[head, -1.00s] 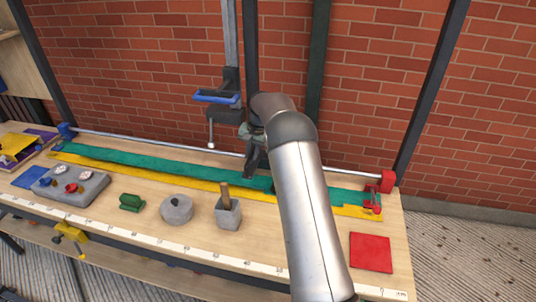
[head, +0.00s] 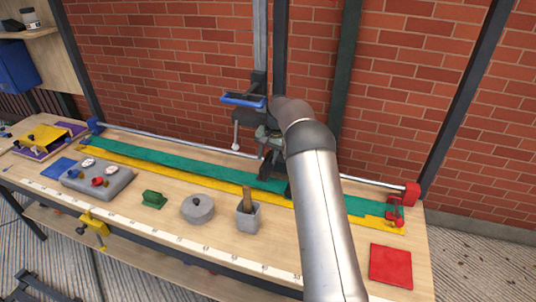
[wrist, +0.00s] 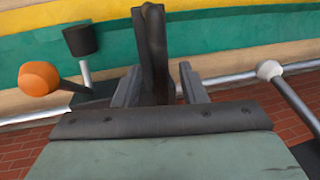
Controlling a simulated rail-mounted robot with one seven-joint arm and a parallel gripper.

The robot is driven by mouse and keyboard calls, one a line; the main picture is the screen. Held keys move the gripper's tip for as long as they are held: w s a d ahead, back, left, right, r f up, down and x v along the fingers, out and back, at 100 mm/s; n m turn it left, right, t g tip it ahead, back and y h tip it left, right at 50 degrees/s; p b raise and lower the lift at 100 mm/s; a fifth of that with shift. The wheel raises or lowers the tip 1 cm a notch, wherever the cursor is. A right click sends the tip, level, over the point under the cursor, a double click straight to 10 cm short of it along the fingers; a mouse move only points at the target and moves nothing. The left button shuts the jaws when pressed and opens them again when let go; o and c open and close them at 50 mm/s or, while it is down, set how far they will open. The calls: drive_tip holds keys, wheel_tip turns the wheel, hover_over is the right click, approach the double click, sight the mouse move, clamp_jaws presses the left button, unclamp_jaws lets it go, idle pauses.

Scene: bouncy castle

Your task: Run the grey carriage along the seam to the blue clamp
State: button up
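The dark grey carriage (wrist: 95,92) sits on the rail and seam, mostly hidden by my arm in the head view. Its upright dark handle (wrist: 154,50) stands between my gripper's two fingers in the wrist view. My gripper (wrist: 160,82) appears shut on this handle, with only narrow gaps beside it; exact contact is hard to see. An orange knob (wrist: 38,78) and a black cylinder (wrist: 81,40) stand beside the handle. The blue clamp (head: 95,126) is at the far left end of the rail (head: 180,142). The green strip (head: 180,166) lies along the yellow strip (head: 130,163).
A hanging blue-and-dark fixture (head: 243,100) with a white ball (wrist: 270,70) is just left of my gripper. A red clamp (head: 411,194) ends the rail at right. A grey block (head: 248,215), disc (head: 197,208) and green piece (head: 154,199) stand in front.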

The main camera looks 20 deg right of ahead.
wheel_tip(320, 180, up, 17)
drive_tip(key=s+d+b, duration=0.1)
drive_tip(key=s+d, duration=0.1)
drive_tip(key=shift+d, duration=0.4)
drive_tip(key=shift+b, duration=0.3)
